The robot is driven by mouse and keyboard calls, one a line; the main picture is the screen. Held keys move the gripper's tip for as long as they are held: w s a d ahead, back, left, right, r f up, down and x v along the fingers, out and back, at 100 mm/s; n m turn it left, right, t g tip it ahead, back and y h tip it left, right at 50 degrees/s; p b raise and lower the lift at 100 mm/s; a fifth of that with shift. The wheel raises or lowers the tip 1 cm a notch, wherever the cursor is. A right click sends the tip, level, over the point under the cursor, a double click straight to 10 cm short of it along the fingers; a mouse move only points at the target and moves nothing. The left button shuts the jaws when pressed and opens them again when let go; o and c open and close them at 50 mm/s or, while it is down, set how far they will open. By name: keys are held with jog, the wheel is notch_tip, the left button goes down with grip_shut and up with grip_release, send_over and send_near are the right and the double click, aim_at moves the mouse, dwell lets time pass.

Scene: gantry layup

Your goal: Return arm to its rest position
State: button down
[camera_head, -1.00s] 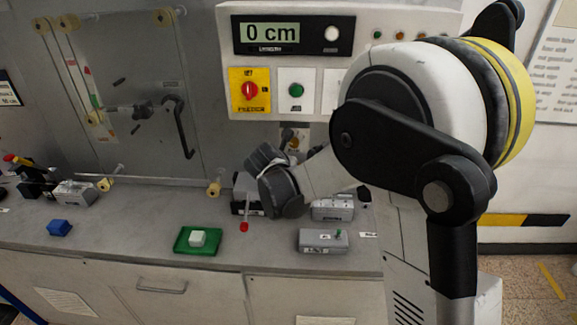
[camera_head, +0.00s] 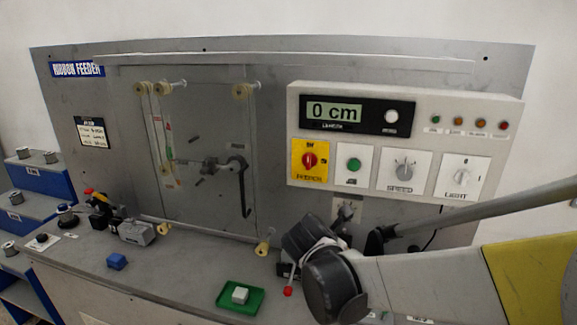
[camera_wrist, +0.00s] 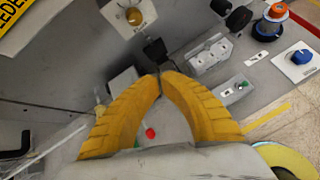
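My gripper (camera_wrist: 160,74) shows in the wrist view with its two yellow fingers curved in and their tips meeting. I see nothing held between the tips. A grey bench surface and a red knob (camera_wrist: 150,133) show through the gap between the fingers. In the head view my arm reaches in from the right edge, low over the bench, and its dark wrist end is in front of the machine panel. The fingers are hidden in that view.
A control panel (camera_head: 400,105) reading 0 cm is on the machine behind my arm. A green tray (camera_head: 252,303) with a white cube (camera_head: 240,295) and a blue cube (camera_head: 117,261) are on the bench. Grey blocks (camera_wrist: 212,55) lie near the gripper.

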jog(key=s+d+m+y+b, duration=0.1)
jog(key=s+d+m+y, duration=0.1)
jog(key=s+m, duration=1)
jog(key=s+d+f+m+g+y+b, duration=0.1)
jog(key=s+d+m+y+b, duration=0.1)
jog(key=s+m, duration=0.9)
jog(key=m, duration=0.4)
jog(key=shift+s+d+f+y, duration=0.2)
jog(key=shift+s+f+y, duration=0.1)
jog(key=shift+s, duration=0.1)
